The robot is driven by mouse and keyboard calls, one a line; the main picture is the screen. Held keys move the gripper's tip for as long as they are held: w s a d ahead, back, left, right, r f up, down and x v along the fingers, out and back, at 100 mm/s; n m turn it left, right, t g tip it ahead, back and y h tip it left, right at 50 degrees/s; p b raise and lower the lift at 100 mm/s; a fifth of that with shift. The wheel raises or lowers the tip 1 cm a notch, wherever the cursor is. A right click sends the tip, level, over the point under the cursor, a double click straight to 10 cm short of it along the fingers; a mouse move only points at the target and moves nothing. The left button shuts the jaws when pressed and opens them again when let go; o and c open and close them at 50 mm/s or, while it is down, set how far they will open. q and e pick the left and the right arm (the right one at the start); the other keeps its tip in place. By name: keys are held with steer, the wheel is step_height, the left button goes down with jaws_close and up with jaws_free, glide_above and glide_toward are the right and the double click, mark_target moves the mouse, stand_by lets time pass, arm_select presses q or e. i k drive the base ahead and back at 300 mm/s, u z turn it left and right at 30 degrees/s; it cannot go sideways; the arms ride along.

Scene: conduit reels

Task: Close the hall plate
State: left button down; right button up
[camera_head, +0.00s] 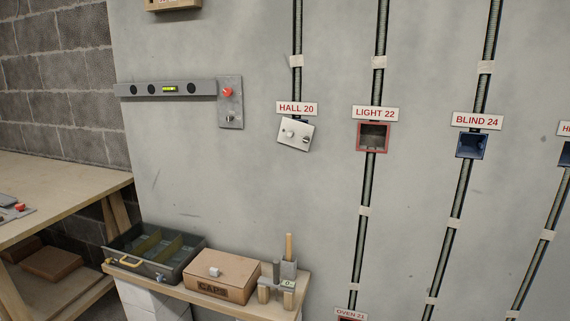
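The hall plate (295,134) is a pale metal square under the sign HALL 20 (296,108) on the grey wall. It sits tilted, its right side lower than its left. A round light knob or screw shows left of its middle and a darker small one toward its right. Whatever is behind the plate is hidden. Neither of my grippers shows in the head view.
Open boxes stand under LIGHT 22 (373,137) and BLIND 24 (472,145). A spirit level (140,89) and a plate with a red knob (230,103) are left. Below, a bench holds a tray (118,243), a CAPS box (222,272) and a tool holder (287,283).

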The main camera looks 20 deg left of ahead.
mark_target(292, 132)
steer(key=u, duration=0.25)
steer(key=i, duration=1.3)
steer(key=z, duration=0.25)
